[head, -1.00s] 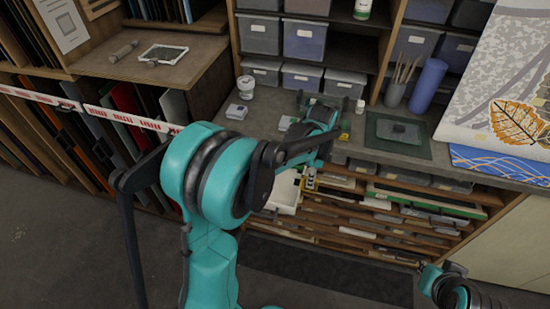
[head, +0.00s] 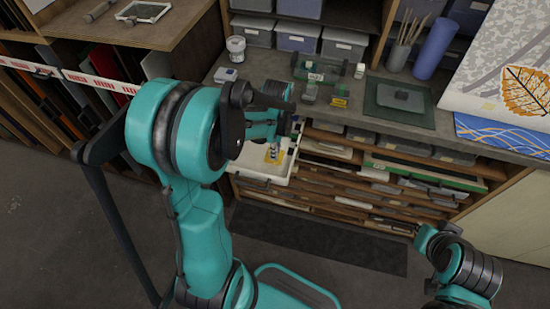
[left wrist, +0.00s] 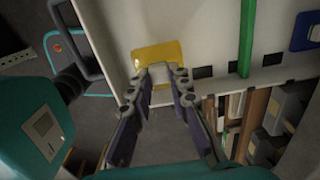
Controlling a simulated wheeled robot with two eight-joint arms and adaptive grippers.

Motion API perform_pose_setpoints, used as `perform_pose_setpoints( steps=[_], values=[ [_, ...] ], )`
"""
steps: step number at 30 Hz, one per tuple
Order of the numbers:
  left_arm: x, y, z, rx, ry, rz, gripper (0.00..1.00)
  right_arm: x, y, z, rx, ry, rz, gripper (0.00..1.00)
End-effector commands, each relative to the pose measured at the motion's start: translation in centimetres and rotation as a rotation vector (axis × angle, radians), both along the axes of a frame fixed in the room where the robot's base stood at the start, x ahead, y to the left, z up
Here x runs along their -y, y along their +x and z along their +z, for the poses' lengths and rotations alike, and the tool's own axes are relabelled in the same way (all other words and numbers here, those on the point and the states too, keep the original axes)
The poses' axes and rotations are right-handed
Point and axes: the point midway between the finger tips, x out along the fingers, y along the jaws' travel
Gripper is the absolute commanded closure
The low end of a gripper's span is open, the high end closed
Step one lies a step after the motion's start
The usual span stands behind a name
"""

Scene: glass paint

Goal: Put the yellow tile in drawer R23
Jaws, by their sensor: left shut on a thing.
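My left gripper (left wrist: 158,72) is shut on the yellow tile (left wrist: 160,52), which shows just beyond its fingertips in the left wrist view. In the head view the tile (head: 279,157) shows as a yellow patch below my left gripper (head: 270,139), over an open white drawer (head: 250,165) under the counter. I cannot tell whether the tile touches the drawer. The white drawer (left wrist: 200,25) also shows in the left wrist view. No drawer label is readable. My right gripper (head: 428,238) is at the lower right, away from the counter, and its jaws are unclear.
The counter holds a white tub (head: 236,48), a green tray (head: 321,68), small jars, and a dark mat (head: 400,102). Shelves with several slots (head: 385,188) lie right of the open drawer. A green strip (left wrist: 247,40) and a blue item (left wrist: 305,30) lie by the white surface.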

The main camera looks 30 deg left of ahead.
Motion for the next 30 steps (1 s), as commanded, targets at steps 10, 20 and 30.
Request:
perform_pose_setpoints(
  steps=[10,20,30],
  values=[
    [-0.1,0.0,-4.1,0.000,0.000,0.000,1.00,0.0,0.0,-1.9,0.000,0.000,0.000,1.00],
    [-0.1,0.0,-4.3,0.000,0.000,0.000,1.00,0.0,0.0,-1.9,0.000,0.000,0.000,1.00],
    [-0.1,0.0,-4.3,0.000,0.000,0.000,0.61,0.0,0.0,-2.0,0.000,0.000,0.000,1.00]
  ],
)
